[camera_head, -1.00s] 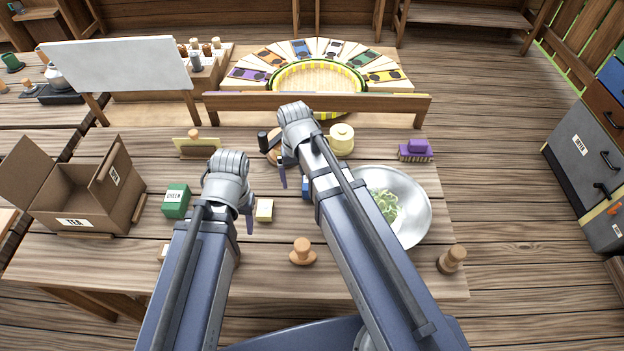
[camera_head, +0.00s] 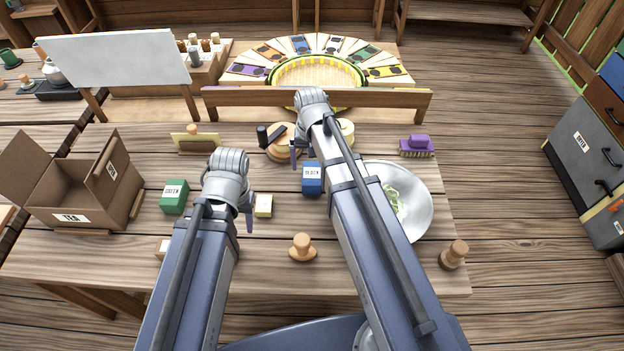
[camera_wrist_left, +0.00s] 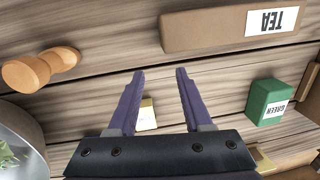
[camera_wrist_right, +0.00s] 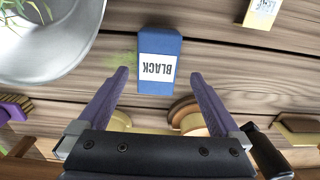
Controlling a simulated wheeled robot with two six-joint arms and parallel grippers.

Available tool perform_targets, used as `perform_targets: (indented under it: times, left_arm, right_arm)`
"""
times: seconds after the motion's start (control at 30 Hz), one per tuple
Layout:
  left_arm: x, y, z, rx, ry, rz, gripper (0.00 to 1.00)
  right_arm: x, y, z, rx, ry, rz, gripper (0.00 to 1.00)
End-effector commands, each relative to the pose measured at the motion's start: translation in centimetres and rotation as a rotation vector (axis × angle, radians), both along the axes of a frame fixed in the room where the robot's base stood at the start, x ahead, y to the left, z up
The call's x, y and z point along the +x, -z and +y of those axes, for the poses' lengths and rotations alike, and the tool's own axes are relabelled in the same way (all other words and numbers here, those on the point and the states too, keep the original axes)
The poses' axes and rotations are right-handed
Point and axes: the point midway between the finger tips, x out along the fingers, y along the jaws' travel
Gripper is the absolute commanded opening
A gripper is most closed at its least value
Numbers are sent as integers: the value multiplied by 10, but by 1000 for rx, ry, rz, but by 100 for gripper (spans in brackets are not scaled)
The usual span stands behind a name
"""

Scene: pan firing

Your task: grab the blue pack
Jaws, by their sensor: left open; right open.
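The blue pack (camera_head: 312,179) stands on the table, left of the metal bowl and beside my right forearm. In the right wrist view the blue pack (camera_wrist_right: 160,48) shows a white label reading BLACK, upside down. It lies just past the fingertips of my right gripper (camera_wrist_right: 159,75), roughly centred between them. My right gripper (camera_head: 296,153) is open and empty. My left gripper (camera_head: 247,217) is open and empty, near a small yellow-cream pack (camera_head: 263,205); its open fingers (camera_wrist_left: 160,74) also show in the left wrist view.
The metal bowl (camera_head: 418,208) with green leaves is right of my right arm. A wooden stamp (camera_head: 302,247) stands in front. A purple brush (camera_head: 417,146) lies at back right.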

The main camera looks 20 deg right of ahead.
Motion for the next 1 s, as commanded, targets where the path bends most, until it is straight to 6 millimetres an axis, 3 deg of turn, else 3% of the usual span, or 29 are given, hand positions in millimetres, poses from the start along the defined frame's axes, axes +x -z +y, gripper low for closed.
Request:
perform_targets:
  times: [0.4, 0.7, 1.0]
  left_arm:
    - [0, 49, 0, 0, 0, 0, 50]
    - [0, 49, 0, 0, 0, 0, 50]
    - [0, 49, 0, 0, 0, 0, 50]
  right_arm:
    - [-2, 49, -4, 0, 0, 0, 100]
    - [-2, 49, -4, 0, 0, 0, 100]
    - [-2, 49, -4, 0, 0, 0, 67]
